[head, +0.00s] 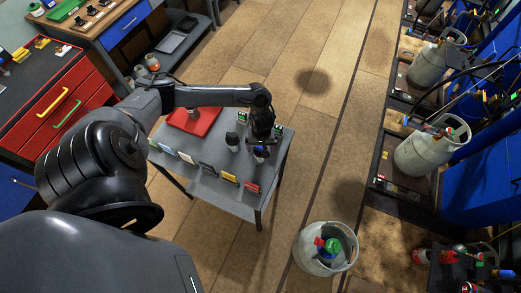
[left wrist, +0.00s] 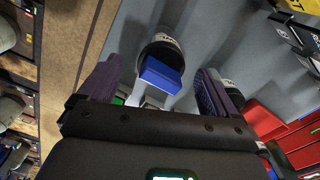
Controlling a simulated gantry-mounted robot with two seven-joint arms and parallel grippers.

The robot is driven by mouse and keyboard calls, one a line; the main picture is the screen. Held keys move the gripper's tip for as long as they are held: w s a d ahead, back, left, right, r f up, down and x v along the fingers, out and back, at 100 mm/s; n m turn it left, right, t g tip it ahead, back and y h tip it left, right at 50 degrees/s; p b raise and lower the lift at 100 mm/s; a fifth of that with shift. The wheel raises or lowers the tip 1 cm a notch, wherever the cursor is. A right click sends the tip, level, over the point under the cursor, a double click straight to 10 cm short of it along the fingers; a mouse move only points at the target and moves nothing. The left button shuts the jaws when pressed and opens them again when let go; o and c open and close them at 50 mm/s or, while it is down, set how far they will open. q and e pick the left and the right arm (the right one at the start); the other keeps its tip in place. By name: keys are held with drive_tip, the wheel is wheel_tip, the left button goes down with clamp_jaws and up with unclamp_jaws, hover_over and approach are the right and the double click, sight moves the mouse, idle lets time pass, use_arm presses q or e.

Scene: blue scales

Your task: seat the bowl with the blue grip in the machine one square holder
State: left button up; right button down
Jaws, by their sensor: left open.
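The bowl with the blue grip (left wrist: 162,75) is between the fingers of my left gripper (left wrist: 160,90) in the left wrist view, its blue block facing the camera. The fingers are open, one on each side, with visible gaps. In the head view my left gripper (head: 262,146) is over the right end of the grey table, and the bowl (head: 261,154) is mostly hidden beneath it. A second white bowl with a dark top (head: 232,141) stands just left of the gripper. I cannot tell which fixture is the machine one square holder. My right gripper is out of view.
The grey table (head: 213,188) holds a red tray (head: 188,124) and a row of small coloured cards (head: 207,167). A grey gas cylinder (head: 303,253) stands on the floor near the table. Benches with grey cylinders (head: 418,155) line the right.

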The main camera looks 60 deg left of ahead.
use_arm(q)
drive_tip(key=shift+a+f+b, duration=0.15)
drive_tip(key=shift+f+b, duration=0.05)
drive_tip(key=shift+f, duration=1.35)
drive_tip(key=shift+a+f+b, duration=0.15)
drive_tip(key=shift+f, duration=1.4)
drive_tip(key=shift+r, duration=0.1)
drive_tip(key=c, duration=1.2)
drive_tip(key=shift+c, duration=0.2)
